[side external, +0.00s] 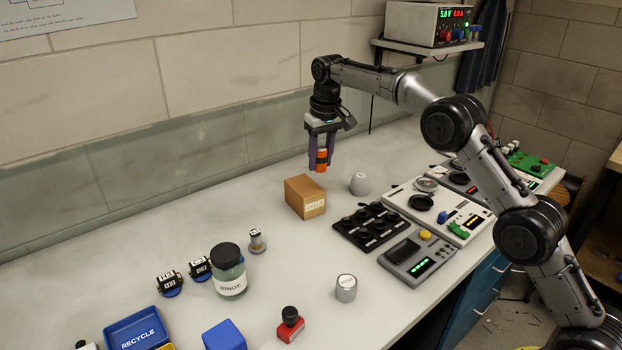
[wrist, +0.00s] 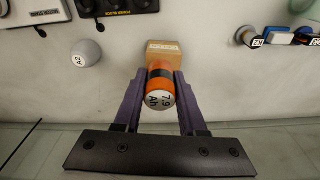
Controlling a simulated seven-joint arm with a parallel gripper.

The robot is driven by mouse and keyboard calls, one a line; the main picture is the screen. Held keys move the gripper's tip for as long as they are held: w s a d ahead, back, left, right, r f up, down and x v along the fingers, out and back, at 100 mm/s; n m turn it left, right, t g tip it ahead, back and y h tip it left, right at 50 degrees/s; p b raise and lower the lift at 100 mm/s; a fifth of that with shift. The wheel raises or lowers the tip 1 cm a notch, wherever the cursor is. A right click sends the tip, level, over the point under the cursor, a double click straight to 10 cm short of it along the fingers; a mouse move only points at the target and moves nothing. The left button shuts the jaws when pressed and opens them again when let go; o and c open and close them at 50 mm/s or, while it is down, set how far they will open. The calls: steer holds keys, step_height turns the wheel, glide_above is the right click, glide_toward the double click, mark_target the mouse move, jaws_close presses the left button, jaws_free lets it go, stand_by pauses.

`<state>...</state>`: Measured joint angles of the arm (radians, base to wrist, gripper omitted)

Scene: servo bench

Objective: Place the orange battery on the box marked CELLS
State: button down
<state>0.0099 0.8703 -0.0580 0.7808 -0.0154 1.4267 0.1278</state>
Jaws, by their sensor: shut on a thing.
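The orange battery (side external: 321,160) has a dark band and is held upright between the purple fingers of my gripper (side external: 321,158). In the wrist view the battery (wrist: 160,86) shows its white end, marked "7.9 Ah", between the fingertips of my gripper (wrist: 160,88). The brown box marked CELLS (side external: 305,197) stands on the bench below the battery. In the side view there is a gap between the battery and the box. In the wrist view the box (wrist: 162,52) shows just beyond the battery, which hides part of it.
A grey knob-like weight (side external: 360,184) stands right of the box, near a black tray (side external: 371,228) and several instruments. A RINGS jar (side external: 229,271), a blue RECYCLE bin (side external: 137,331) and small servos stand at the front left. Bench left of the box is clear.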

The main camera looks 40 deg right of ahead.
glide_above(310, 189)
steer(key=f, duration=0.4)
steer(key=shift+s+f, duration=0.15)
steer(key=shift+s, duration=0.15)
steer(key=shift+f, duration=1.6)
steer(key=shift+c, duration=2.4)
jaws_free()
steer(key=shift+f, duration=0.2)
